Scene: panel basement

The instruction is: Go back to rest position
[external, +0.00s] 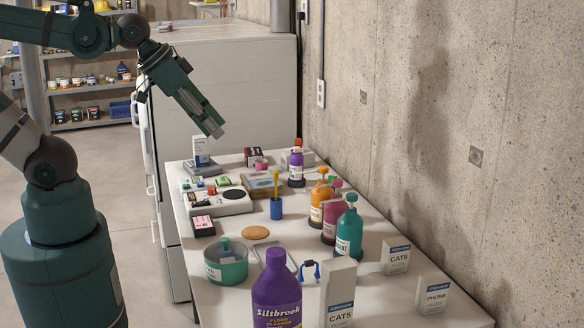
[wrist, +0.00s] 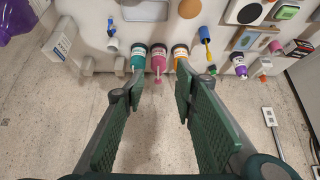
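My gripper (external: 214,130) hangs in the air above the far end of the table, pointing down and to the right, in the external view. In the wrist view my gripper (wrist: 157,88) has its two green padded fingers apart with nothing between them. The bottles beyond the fingertips are the teal bottle (wrist: 138,58), the pink bottle (wrist: 158,60) and the orange bottle (wrist: 180,52). They stand on the table, apart from the fingers.
The white table (external: 370,290) holds a purple cleaner bottle (external: 277,295), a teal pot (external: 226,266), a blue cup (external: 276,209) and white boxes such as CAT6 (external: 396,257). A concrete wall (external: 450,130) borders the right. A white cabinet (external: 245,90) stands behind.

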